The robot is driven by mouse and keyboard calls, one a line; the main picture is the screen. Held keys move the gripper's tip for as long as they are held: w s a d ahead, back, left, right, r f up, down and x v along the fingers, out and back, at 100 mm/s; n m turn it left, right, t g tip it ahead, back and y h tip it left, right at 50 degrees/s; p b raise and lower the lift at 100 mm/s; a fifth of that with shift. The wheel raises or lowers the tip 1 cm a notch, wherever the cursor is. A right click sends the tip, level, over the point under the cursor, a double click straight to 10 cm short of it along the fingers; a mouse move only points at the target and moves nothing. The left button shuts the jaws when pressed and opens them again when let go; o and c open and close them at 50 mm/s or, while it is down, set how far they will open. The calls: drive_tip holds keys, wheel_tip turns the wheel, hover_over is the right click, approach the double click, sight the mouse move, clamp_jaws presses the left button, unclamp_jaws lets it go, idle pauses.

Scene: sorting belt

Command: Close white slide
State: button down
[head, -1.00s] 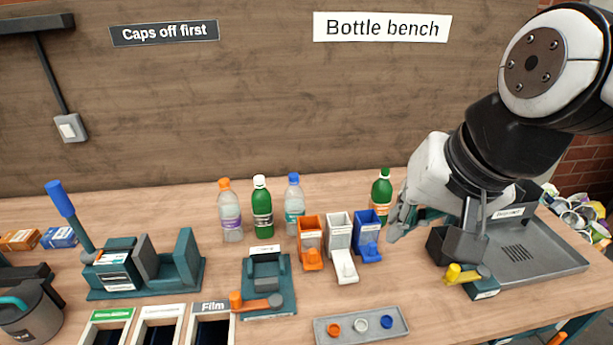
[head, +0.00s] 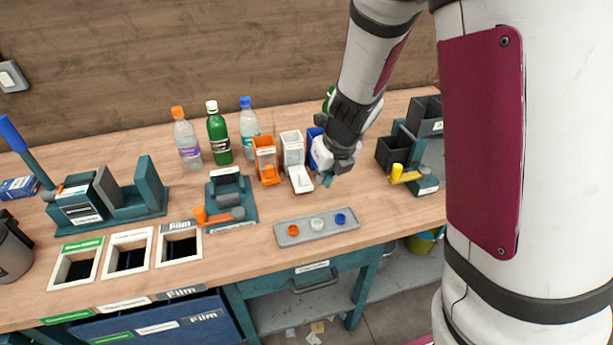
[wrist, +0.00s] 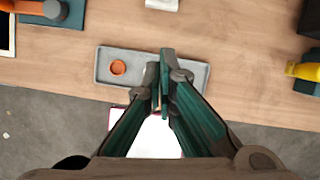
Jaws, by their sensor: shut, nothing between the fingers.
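The white dispenser (head: 292,150) stands between the orange dispenser (head: 266,160) and the blue dispenser (head: 313,137). Its white slide (head: 301,182) sticks out at the front, towards the bench edge. In the wrist view a white piece (wrist: 162,4), likely this slide, is cut off at the top edge. My gripper (head: 327,180) is just right of the white slide in the head view, and part of the blue dispenser is hidden behind it. In the wrist view my gripper (wrist: 163,54) has its green fingers together and empty, seen over the cap tray.
The grey cap tray (head: 335,227) with orange, white and blue caps lies in front. Several bottles (head: 218,135) stand behind the dispensers. A teal fixture with an orange lever (head: 212,216) is left; one with a yellow lever (head: 404,175) is right. Bench between is clear.

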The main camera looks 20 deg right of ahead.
drive_tip(key=b+x, duration=0.6)
drive_tip(key=x, duration=0.3)
drive_tip(key=shift+f, duration=0.35)
drive_tip(key=w, duration=0.3)
drive_tip(key=shift+a, duration=0.25)
drive_tip(key=shift+w+a+f+p, duration=0.1)
drive_tip(key=shift+w+p, duration=0.2)
drive_tip(key=shift+w, duration=0.3)
